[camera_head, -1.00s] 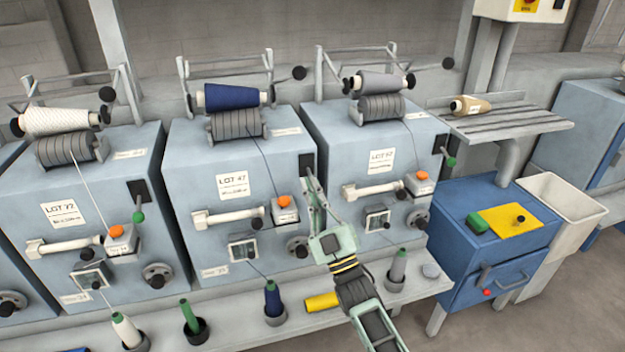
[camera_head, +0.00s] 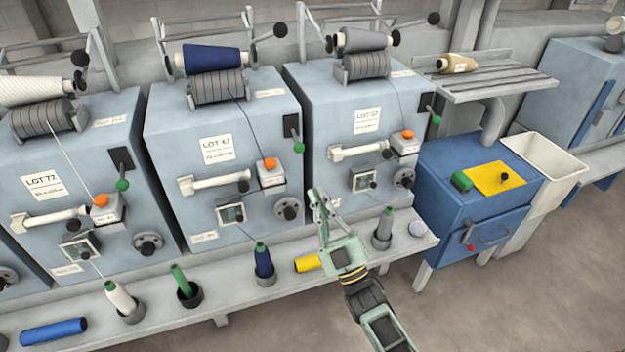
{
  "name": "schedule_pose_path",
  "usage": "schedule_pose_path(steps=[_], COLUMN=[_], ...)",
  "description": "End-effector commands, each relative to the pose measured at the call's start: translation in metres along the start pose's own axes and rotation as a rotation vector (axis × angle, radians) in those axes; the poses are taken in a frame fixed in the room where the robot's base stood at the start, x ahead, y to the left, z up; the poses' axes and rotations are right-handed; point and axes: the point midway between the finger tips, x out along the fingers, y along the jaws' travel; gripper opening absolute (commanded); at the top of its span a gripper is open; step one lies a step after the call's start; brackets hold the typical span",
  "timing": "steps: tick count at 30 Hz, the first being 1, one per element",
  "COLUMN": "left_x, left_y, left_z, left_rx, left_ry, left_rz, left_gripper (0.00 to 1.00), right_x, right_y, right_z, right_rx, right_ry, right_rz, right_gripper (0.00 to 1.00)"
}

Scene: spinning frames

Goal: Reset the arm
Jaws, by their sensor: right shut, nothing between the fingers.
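My right gripper (camera_head: 319,198) is pale green, shut and empty. It points up and to the left, in front of the right-hand spinning unit (camera_head: 325,110) and over the shelf edge. It appears apart from the machine. My right arm comes in from the bottom right, with black and yellow bands at the wrist. My left gripper is not in view.
The shelf (camera_head: 215,302) also holds a navy bobbin (camera_head: 263,260), a green tube (camera_head: 182,281), a white bobbin (camera_head: 121,297) and a lying blue tube (camera_head: 53,332). A blue cabinet (camera_head: 452,222) and a white bin (camera_head: 548,160) stand right. Floor is free at lower right.

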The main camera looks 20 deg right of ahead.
Motion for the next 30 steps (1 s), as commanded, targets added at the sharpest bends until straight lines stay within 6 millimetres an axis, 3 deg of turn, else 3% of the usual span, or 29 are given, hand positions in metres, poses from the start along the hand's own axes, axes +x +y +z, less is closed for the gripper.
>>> schedule_pose_path(steps=[17, 20, 23, 25, 30], left_x=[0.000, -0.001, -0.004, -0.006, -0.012], left_y=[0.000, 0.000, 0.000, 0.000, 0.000], left_z=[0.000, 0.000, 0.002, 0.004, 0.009], left_rx=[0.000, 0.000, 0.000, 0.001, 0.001], left_ry=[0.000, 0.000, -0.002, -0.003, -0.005], left_rz=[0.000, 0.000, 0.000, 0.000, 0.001], left_gripper=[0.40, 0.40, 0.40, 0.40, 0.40], right_x=[-0.005, -0.011, -0.031, -0.058, -0.155], right_y=[0.000, -0.005, -0.022, -0.041, -0.091], right_z=[0.000, 0.009, 0.037, 0.066, 0.135], right_rx=[0.000, 0.010, 0.041, 0.076, 0.168], right_ry=[-0.001, -0.034, -0.140, -0.257, -0.599], right_rz=[0.000, -0.015, -0.061, -0.110, -0.240], right_gripper=[0.00, 0.00, 0.00, 0.00, 0.00])
